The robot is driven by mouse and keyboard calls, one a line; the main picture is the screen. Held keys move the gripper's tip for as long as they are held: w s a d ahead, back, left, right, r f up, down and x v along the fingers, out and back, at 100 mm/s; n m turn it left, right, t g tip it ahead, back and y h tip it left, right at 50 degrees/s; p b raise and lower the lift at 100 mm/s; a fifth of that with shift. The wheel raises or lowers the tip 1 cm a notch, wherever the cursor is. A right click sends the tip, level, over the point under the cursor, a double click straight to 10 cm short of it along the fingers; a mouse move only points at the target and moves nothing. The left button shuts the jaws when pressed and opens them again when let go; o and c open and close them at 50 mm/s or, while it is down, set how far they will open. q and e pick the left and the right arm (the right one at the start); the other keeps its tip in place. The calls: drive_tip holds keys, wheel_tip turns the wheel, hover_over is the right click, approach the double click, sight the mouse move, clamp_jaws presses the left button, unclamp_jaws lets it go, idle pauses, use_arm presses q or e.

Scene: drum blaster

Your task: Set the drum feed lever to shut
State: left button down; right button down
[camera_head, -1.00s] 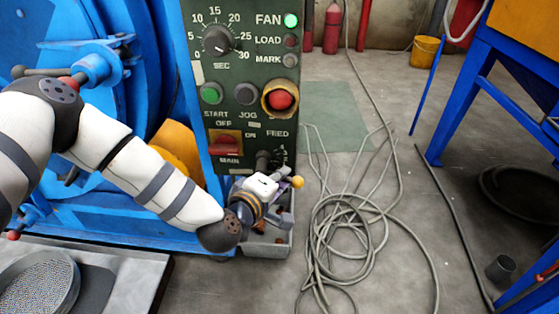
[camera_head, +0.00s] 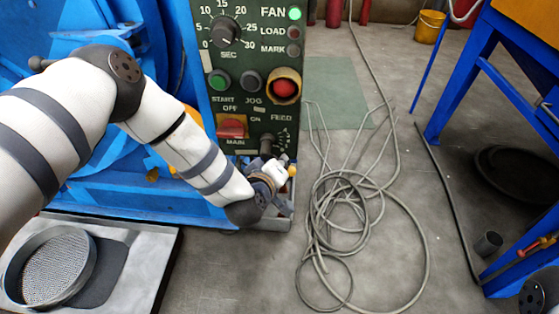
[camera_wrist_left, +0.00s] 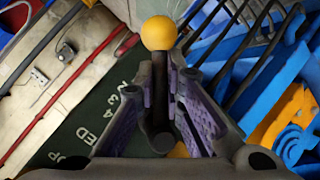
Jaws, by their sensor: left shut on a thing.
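The drum feed lever is a dark rod with a yellow ball knob, low on the dark green control panel (camera_head: 208,105) under the word FEED. The knob (camera_head: 292,171) shows just right of my left gripper (camera_head: 284,185) in the head view. In the left wrist view the rod (camera_wrist_left: 160,95) runs between the purple-padded fingers of my left gripper (camera_wrist_left: 163,80), which is shut on it. The ball (camera_wrist_left: 158,33) sticks out past the fingertips. My gripper and wrist hide part of the lever and its scale, so its exact setting cannot be read. My right gripper is out of view.
Above the lever are the red MAIN switch (camera_head: 231,128), a red push button (camera_head: 285,88) and a lit green FAN lamp (camera_head: 294,13). Looped grey cable (camera_head: 350,225) lies on the floor to the right. A round sieve (camera_head: 50,268) lies at lower left.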

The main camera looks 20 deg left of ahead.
use_arm(q)
drive_tip(key=shift+s+f, duration=0.1)
drive_tip(key=shift+f, duration=0.05)
drive_tip(key=c, duration=1.7)
unclamp_jaws()
drive_tip(key=shift+o, duration=0.2)
drive_tip(key=v, duration=1.2)
